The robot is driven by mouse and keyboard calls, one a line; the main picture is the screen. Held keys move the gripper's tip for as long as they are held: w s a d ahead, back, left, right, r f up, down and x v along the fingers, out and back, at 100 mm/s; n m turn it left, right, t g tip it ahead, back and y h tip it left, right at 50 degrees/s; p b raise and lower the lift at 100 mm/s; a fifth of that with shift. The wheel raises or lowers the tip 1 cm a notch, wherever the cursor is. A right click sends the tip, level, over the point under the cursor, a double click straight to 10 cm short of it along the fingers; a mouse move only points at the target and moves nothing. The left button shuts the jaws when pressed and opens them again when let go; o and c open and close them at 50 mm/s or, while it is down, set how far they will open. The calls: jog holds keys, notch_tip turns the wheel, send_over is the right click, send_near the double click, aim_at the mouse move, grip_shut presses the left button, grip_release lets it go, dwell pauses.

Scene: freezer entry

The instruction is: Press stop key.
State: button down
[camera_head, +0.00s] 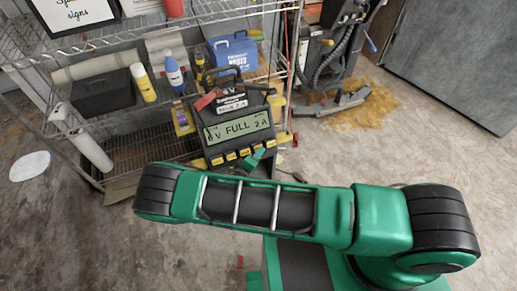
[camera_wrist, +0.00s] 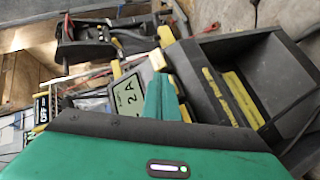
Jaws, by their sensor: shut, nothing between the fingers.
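A dark charger-like device (camera_head: 240,145) stands in front of the shelf, with a lit display (camera_head: 238,127) reading about "8 V FULL 2 A". A row of yellow keys (camera_head: 230,157) runs below the display; their labels are too small to read, so I cannot tell which is the stop key. My gripper (camera_head: 260,153) is shut and empty, its green tip at the right part of the key row. I cannot tell whether it touches a key. In the wrist view the shut green fingers (camera_wrist: 160,92) stand before the display (camera_wrist: 128,98), covering part of the device.
A wire shelf (camera_head: 140,120) behind holds a blue case (camera_head: 232,52), a blue bottle (camera_head: 174,72), a yellow bottle (camera_head: 143,83) and a black bin (camera_head: 103,92). A floor machine (camera_head: 340,45) stands at the back right.

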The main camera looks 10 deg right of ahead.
jog(key=shift+w, duration=0.15)
dwell(0.5)
jog(key=shift+w+a+f, duration=0.15)
jog(key=shift+w, duration=0.05)
jog(key=shift+w+f, duration=0.25)
jog(key=shift+w, duration=0.1)
dwell(1.0)
jog(key=shift+s+r, duration=0.45)
jog(key=shift+s, duration=0.3)
jog(key=s+r, duration=0.1)
jog(key=s+d, duration=0.1)
jog(key=s+r, duration=0.1)
jog(key=s, duration=0.1)
jog(key=shift+d+r, duration=0.2)
jog(key=shift+r, duration=0.15)
dwell(1.0)
